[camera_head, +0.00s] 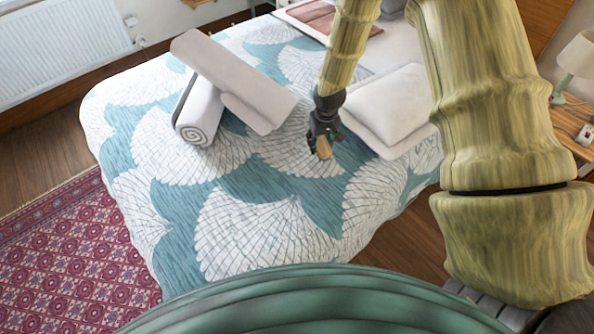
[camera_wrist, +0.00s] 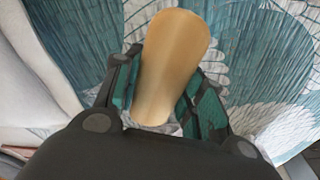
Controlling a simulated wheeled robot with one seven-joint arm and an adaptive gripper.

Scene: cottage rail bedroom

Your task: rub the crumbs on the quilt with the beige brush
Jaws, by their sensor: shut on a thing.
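The beige brush (camera_wrist: 172,60) is held between the two fingers of my gripper (camera_wrist: 160,98) in the wrist view. In the head view the brush (camera_head: 324,148) shows as a small tan shape at the end of my gripper (camera_head: 318,132), over the quilt. My gripper is shut on it. The quilt (camera_head: 265,228) is white and teal with a fan pattern and covers the bed; it also shows in the wrist view (camera_wrist: 262,25). I cannot tell whether the brush touches the quilt. I cannot make out any crumbs in either view.
Rolled and folded pale bedding (camera_head: 225,85) lies left of my gripper. White pillows (camera_head: 390,105) lie close on its right. The front part of the quilt is clear. A red patterned rug (camera_head: 75,255) lies at left, and a lamp (camera_head: 577,58) stands at far right.

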